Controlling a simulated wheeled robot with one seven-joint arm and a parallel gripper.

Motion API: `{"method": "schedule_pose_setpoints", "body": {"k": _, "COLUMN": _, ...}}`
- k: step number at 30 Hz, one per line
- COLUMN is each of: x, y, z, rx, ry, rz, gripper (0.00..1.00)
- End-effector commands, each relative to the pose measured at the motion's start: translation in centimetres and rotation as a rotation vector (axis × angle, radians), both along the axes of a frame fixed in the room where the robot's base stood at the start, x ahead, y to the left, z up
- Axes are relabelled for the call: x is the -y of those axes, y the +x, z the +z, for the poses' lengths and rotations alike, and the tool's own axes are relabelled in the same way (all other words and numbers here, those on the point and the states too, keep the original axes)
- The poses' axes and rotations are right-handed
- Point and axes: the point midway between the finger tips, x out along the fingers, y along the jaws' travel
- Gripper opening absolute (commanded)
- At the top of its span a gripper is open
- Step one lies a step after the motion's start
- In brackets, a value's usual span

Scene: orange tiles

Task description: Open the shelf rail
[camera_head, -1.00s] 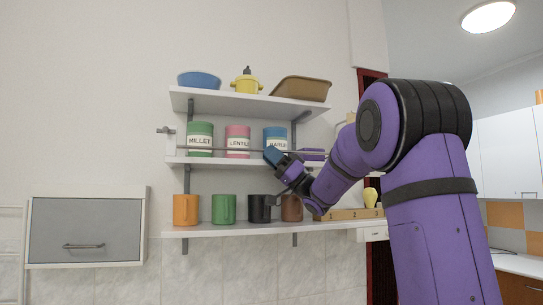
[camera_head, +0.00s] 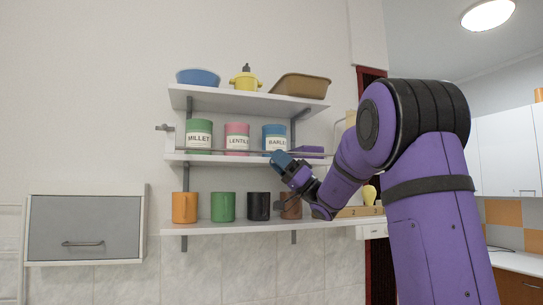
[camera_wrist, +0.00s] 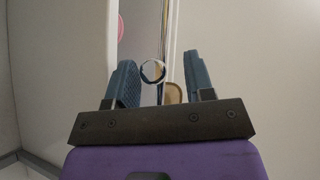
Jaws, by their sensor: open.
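The shelf rail (camera_head: 215,150) is a thin grey bar running across the front of the middle shelf (camera_head: 200,158), in front of the canisters. My gripper (camera_head: 281,158) is at the right part of the rail, below the blue BARLEY canister (camera_head: 274,135). In the wrist view my gripper (camera_wrist: 160,62) has its two blue fingers apart, and a thin upright bar that looks like the rail (camera_wrist: 165,35) runs between them. Nothing is visibly held. I cannot tell whether a finger touches the rail.
Green MILLET (camera_head: 199,134) and pink LENTILS (camera_head: 237,135) canisters stand behind the rail. Several mugs, including an orange one (camera_head: 185,207), stand on the lower shelf (camera_head: 225,228). The top shelf (camera_head: 240,101) holds a blue bowl (camera_head: 198,77), yellow pot (camera_head: 245,80) and brown tray (camera_head: 302,86).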

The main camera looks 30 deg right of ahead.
Motion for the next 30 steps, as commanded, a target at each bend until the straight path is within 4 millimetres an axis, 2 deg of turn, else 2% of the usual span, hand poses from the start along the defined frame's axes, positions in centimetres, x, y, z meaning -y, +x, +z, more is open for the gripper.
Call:
{"method": "schedule_pose_setpoints", "body": {"k": 6, "x": 2.6, "y": -1.8, "z": -3.0, "rx": -0.003, "ry": 0.001, "rz": -0.004, "gripper": 0.48}}
{"method": "schedule_pose_setpoints", "body": {"k": 12, "x": 4.1, "y": -3.0, "z": -4.7, "rx": -0.002, "ry": 0.0, "rz": -0.002, "gripper": 0.48}}
{"method": "schedule_pose_setpoints", "body": {"k": 24, "x": 4.6, "y": -3.4, "z": -5.3, "rx": -0.001, "ry": -0.001, "rz": -0.001, "gripper": 0.48}}
{"method": "schedule_pose_setpoints", "body": {"k": 25, "x": 4.6, "y": -3.4, "z": -5.3, "rx": -0.001, "ry": -0.001, "rz": -0.001, "gripper": 0.46}}
{"method": "schedule_pose_setpoints", "body": {"k": 28, "x": 4.2, "y": -3.0, "z": -5.7, "rx": -0.024, "ry": 0.002, "rz": 0.017, "gripper": 0.23}}
{"method": "schedule_pose_setpoints", "body": {"k": 30, "x": 3.0, "y": -2.2, "z": -7.0, "rx": -0.085, "ry": 0.007, "rz": 0.066, "gripper": 0.07}}
